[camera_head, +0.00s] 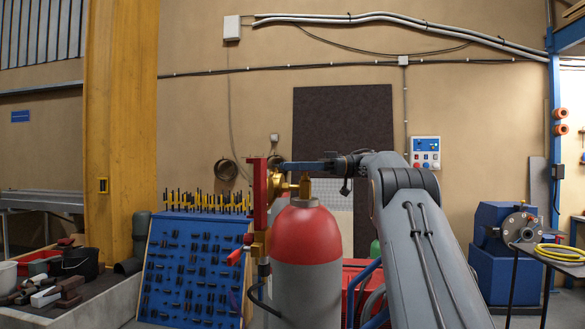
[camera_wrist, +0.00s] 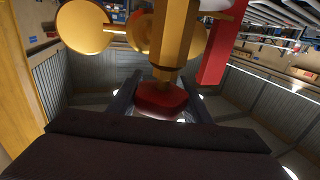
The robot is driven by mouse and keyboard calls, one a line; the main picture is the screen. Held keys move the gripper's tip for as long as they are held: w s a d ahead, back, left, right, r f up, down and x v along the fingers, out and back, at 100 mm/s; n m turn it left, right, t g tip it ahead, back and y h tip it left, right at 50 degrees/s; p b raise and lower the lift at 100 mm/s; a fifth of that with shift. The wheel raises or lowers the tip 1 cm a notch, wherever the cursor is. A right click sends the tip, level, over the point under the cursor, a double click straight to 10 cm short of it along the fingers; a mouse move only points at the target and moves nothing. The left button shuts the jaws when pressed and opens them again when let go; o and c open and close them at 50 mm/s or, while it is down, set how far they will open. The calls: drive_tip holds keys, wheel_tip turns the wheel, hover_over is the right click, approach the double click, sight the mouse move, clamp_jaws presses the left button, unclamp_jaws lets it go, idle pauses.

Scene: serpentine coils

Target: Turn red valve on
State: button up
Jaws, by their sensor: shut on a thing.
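The red valve (camera_wrist: 162,100) shows in the wrist view as a rounded red knob at the end of a brass hexagonal fitting (camera_wrist: 178,40). My gripper (camera_wrist: 160,85) has one dark finger on each side of the knob and is shut on it. In the head view my gripper (camera_head: 283,166) points left at the brass fittings (camera_head: 278,186) above a grey gas cylinder with a red top (camera_head: 305,235). The knob is mostly hidden there by the fingers. I cannot tell from these frames how far the valve is turned.
Round brass gauges (camera_wrist: 82,27) and a red upright post (camera_wrist: 222,45) are close to the fingers. A blue tool panel (camera_head: 195,268) stands left of the cylinder. A blue machine (camera_head: 500,255) and a table with a yellow hose (camera_head: 562,253) are at the right.

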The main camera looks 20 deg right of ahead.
drive_tip(key=shift+s+r+n+g, duration=0.15)
drive_tip(key=shift+n+g, duration=0.15)
drive_tip(key=shift+g, duration=0.2)
drive_tip(key=o, duration=1.1)
drive_tip(key=shift+c, duration=0.2)
drive_tip(key=shift+t, duration=0.3)
